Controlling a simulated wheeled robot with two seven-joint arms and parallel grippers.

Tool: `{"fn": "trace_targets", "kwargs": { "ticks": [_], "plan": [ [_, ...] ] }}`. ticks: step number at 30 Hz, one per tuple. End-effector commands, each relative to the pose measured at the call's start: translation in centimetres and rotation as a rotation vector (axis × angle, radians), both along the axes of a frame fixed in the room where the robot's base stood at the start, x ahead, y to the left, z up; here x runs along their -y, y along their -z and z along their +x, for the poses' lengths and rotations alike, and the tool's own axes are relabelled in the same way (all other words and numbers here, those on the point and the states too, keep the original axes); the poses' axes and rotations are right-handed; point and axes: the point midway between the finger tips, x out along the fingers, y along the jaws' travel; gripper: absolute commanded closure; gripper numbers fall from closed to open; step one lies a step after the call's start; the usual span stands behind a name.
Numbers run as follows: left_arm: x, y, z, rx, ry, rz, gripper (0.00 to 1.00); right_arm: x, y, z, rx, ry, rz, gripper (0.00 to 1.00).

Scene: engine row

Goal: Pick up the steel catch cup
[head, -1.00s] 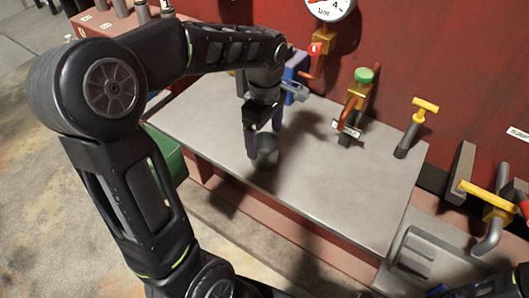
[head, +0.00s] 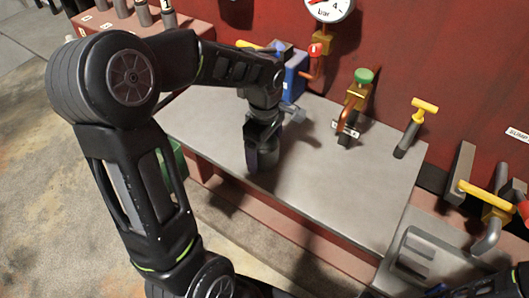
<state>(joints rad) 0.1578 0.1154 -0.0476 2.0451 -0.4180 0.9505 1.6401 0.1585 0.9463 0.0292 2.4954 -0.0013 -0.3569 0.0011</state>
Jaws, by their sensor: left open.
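The steel catch cup (head: 269,158) is a small grey cup standing on the grey bench top (head: 330,205), towards its left part and near the front edge. My left gripper (head: 263,160) is open and low over the bench, pointing down at the cup. Its fingers hide much of the cup, with one finger in front of it on the left. I cannot tell whether the fingers touch the cup.
Behind the cup stand a blue box (head: 294,77), a green-capped valve (head: 361,85) and a yellow T-handle (head: 424,106). A gauge (head: 329,6) hangs on the red wall. A green container (head: 174,165) is below the bench at left. The bench right of the cup is clear.

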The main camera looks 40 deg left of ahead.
Motion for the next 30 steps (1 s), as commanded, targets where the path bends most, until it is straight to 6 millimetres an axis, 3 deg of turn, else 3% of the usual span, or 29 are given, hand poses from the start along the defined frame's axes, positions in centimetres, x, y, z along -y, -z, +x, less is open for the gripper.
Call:
{"fn": "trace_targets", "kwargs": {
  "ticks": [9, 30],
  "plan": [
    [0.01, -0.03, 0.01, 0.000, 0.001, 0.000, 0.11, 0.00, 0.00, 0.00, 0.000, 0.000, 0.000, 0.64],
    [0.01, -0.03, 0.01, 0.000, 0.001, 0.000, 0.68, 0.00, 0.00, 0.01, 0.000, 0.000, 0.000, 0.64]
  ]
}}
